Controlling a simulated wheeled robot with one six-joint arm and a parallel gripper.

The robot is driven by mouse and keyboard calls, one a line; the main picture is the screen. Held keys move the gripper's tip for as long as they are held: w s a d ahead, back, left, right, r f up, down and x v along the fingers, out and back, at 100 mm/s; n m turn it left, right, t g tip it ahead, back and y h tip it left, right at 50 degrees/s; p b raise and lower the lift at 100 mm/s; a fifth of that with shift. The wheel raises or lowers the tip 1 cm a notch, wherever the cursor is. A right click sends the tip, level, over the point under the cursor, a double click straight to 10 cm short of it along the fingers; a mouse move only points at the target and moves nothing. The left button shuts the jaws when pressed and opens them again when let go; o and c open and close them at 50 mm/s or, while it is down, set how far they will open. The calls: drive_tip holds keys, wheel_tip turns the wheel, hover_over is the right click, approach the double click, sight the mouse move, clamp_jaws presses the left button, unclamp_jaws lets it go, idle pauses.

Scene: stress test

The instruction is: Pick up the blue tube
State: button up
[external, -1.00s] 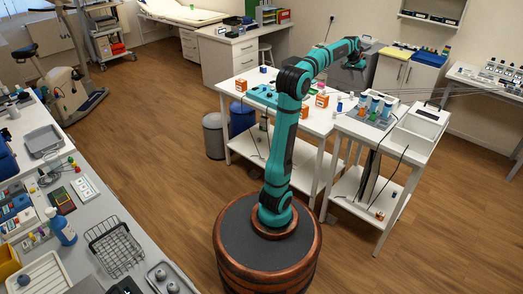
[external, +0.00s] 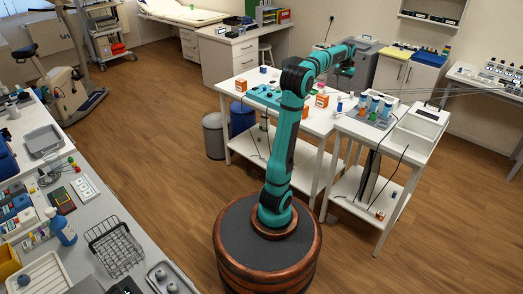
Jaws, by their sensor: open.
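Several blue-topped tubes (external: 374,104) stand close together on the white side table, right of centre. A small blue item (external: 339,106) stands on the white table near its right end. It is too small to tell which of these is the blue tube. My gripper (external: 344,74) is at the end of my teal arm, pointing down above and behind the right end of the white table. It is open and appears empty, apart from the tubes and higher than them. Its fingertips are small and dark.
The white table (external: 313,125) also bears orange boxes (external: 322,101) and a teal rack (external: 265,96). A white box-shaped device (external: 422,121) stands right of the tubes. Dark cables hang at the side table (external: 345,122). A grey box-shaped unit (external: 365,62) is behind my gripper.

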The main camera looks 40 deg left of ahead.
approach(340, 106)
drive_tip(key=f, duration=0.1)
drive_tip(key=w+f, duration=0.1)
drive_tip(key=f, duration=0.1)
drive_tip(key=w+a+f, duration=0.1)
drive_tip(key=f, duration=0.1)
drive_tip(key=shift+w+f, duration=0.1)
drive_tip(key=shift+f, duration=0.15)
drive_tip(key=shift+w+f, duration=0.15)
drive_tip(key=shift+f, duration=1.25)
drive_tip(key=shift+w+f, duration=0.15)
drive_tip(key=shift+f, duration=1.2)
drive_tip(key=shift+c, duration=0.3)
drive_tip(key=c, duration=1)
